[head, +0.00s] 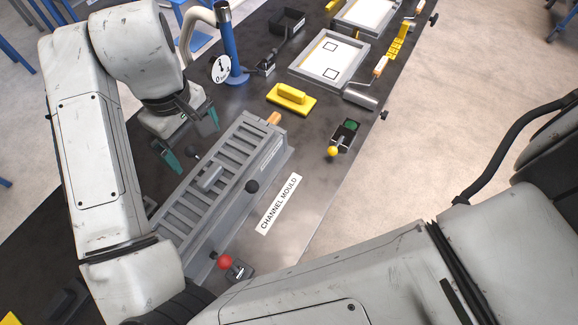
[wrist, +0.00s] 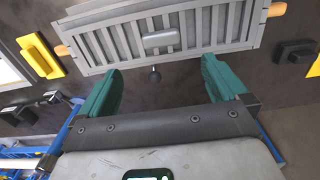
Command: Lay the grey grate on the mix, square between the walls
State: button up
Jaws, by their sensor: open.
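The grey grate (head: 183,207), a slotted plate with a raised block handle (head: 210,178), lies lengthwise in the long grey channel mould (head: 275,165), between its walls. The grate also shows at the top of the wrist view (wrist: 117,40), with its handle (wrist: 160,39) near mid-length. Its slats run across the mould and it looks roughly parallel to the walls. Any mix beneath it cannot be made out. My gripper (head: 190,138) has its teal fingers spread and empty, beside the mould's far long side and apart from the grate. The wrist view shows both fingers (wrist: 160,82) clear of the handle.
A dark ball knob (wrist: 155,74) stands by the mould wall between my fingers' line of view. A yellow float (head: 291,97), a blue post with a gauge (head: 222,68) and a red-knobbed lever (head: 226,262) stand around the mould.

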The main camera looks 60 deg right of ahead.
jog(key=s+d+f+m+t+h, duration=0.1)
jog(key=s+d+f+h, duration=0.1)
jog(key=d, duration=0.7)
jog(key=s+d+f+t+h, duration=0.2)
jog(key=d+f+h, duration=0.1)
jog(key=d, duration=0.6)
jog(key=s+a+f+y, duration=0.1)
jog(key=s+a+f, duration=0.2)
jog(key=s+f, duration=0.2)
jog(key=s+a+f+g+y, duration=0.1)
jog(key=s+a+f+y, duration=0.1)
jog(key=s+a+f, duration=0.2)
jog(key=s+a+f+g+y, duration=0.1)
jog(key=s+a+f, duration=0.2)
jog(key=s+f, duration=0.4)
jog(key=shift+s+a+y, duration=0.2)
jog(key=shift+s+y, duration=0.2)
jog(key=shift+s, duration=1.15)
